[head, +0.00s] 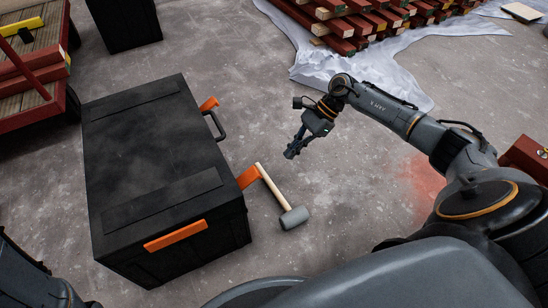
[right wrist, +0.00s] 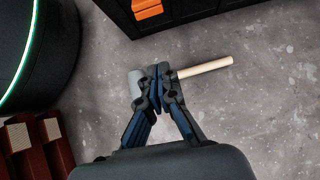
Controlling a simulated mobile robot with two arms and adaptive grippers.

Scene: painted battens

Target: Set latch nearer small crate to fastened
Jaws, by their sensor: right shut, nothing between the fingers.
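A large black chest (head: 150,150) stands left of centre in the head view, lid down. On its right side are an orange latch (head: 208,104) at the far end and another orange latch (head: 248,177) at the near end, with a dark handle (head: 215,125) between. Both latches appear to stick out from the side; I cannot tell their exact setting. An orange part (right wrist: 148,8) of the chest shows at the top of the right wrist view. My right gripper (head: 291,153) is shut and empty, right of the chest and apart from both latches. My left gripper is not in view.
A mallet (head: 294,217) lies on the floor beside the chest's near latch. A smaller black box (head: 125,22) stands at the top left. A cart (head: 35,70) with battens is at the left, and stacked red battens (head: 355,22) lie on a pale sheet (head: 325,65).

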